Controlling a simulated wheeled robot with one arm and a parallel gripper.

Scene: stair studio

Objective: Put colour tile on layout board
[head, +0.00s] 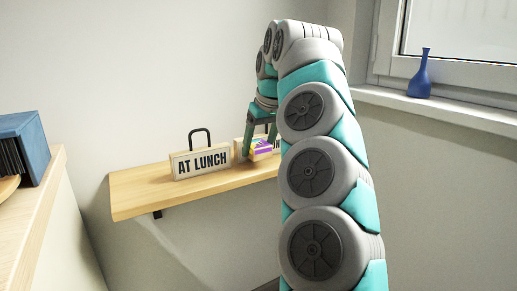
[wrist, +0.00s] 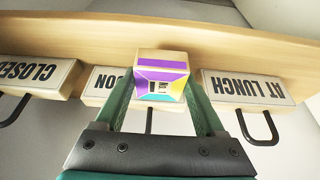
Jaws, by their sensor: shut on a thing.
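My gripper (head: 260,139) is above the wooden wall shelf and shut on a small block-like colour tile (head: 264,148). In the wrist view, my gripper (wrist: 160,90) has one finger on each side of the tile (wrist: 161,66). The tile's face shows purple, yellow, teal and white patches with dark marks, and its edge is pale. I cannot tell whether it touches the shelf. I make out no layout board in either view.
The shelf (head: 150,193) holds an "AT LUNCH" sign (head: 201,163), which also shows in the wrist view (wrist: 247,87), a partly hidden sign (wrist: 101,84) and a "CLOSED" sign (wrist: 38,75). A blue vase (head: 419,78) stands on the windowsill. A blue box (head: 35,140) is at left.

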